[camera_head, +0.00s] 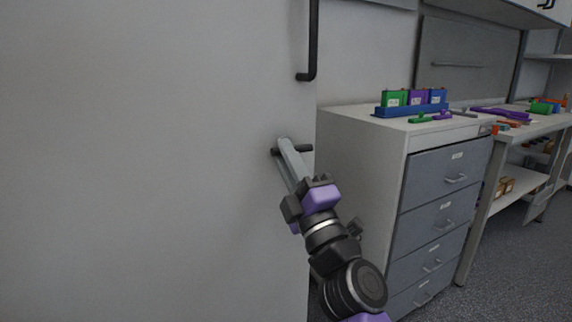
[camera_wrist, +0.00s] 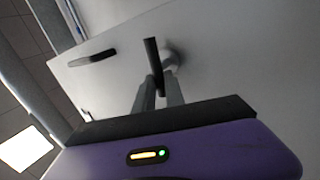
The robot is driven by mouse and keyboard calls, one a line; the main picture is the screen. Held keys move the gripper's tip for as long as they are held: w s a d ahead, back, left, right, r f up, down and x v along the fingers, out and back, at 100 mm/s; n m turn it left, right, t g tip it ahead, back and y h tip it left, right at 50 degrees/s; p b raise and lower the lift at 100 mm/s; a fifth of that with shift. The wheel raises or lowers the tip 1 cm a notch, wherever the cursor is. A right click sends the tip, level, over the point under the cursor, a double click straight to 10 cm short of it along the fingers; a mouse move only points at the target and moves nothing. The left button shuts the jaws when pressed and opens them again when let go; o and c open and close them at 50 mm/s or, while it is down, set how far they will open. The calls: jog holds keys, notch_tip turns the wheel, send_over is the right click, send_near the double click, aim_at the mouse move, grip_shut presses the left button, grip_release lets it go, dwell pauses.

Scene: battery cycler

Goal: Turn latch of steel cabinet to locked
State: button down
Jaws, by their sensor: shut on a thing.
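The steel cabinet (camera_head: 140,160) is the large pale panel filling the left of the head view; its pale face also fills much of the wrist view (camera_wrist: 235,50). Its latch (camera_head: 305,148) is a small dark lever near the right edge, lying about level in the head view. In the wrist view the latch (camera_wrist: 151,52) is a dark bar beside a round pale boss. My gripper (camera_head: 284,143) reaches up to it from below right. In the wrist view its two grey fingers (camera_wrist: 159,85) are closed around the latch's near end. The fingers partly hide the latch.
A dark bar handle (camera_head: 313,40) sits above the latch and also shows in the wrist view (camera_wrist: 92,57). A grey drawer unit (camera_head: 360,150) stands right of the cabinet, with a blue rack (camera_head: 410,109) on top. A workbench (camera_head: 548,122) stands farther right. Grey floor is open at lower right.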

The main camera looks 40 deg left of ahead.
jog(key=shift+f+n+g, duration=0.2)
jog(key=shift+n+g, duration=0.2)
jog(key=shift+n, duration=0.2)
jog(key=shift+w, duration=0.1)
jog(key=c, duration=1.4)
grip_release()
jog(key=shift+r, duration=0.1)
jog(key=shift+c, duration=0.2)
jog(key=p+v, duration=0.1)
jog(key=v, duration=0.7)
jog(key=shift+a, duration=0.15)
